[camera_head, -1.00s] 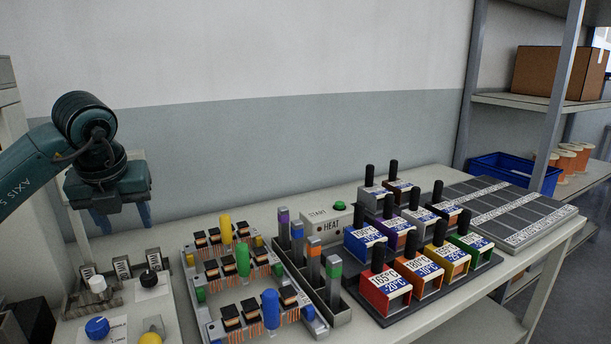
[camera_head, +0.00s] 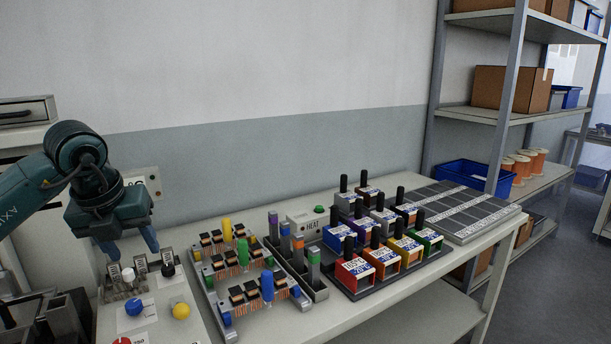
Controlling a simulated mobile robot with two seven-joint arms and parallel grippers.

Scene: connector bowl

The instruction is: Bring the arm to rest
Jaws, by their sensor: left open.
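My left arm comes in from the left, and its teal gripper (camera_head: 130,246) points down at the left end of the workbench (camera_head: 400,312). Its two blue fingers are apart, with nothing visible between them. In the picture the fingertips show just above a small rack of labelled holders (camera_head: 141,265); I cannot tell the exact gap. My right gripper is not in view.
Coil fixtures (camera_head: 236,268) with coloured posts stand right of the gripper. Beyond are a heat box (camera_head: 308,224), several coloured blocks with black handles (camera_head: 355,268), and a grey grid tray (camera_head: 455,208). Knobs (camera_head: 181,311) lie at the front left. Shelving (camera_head: 490,112) stands at the right.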

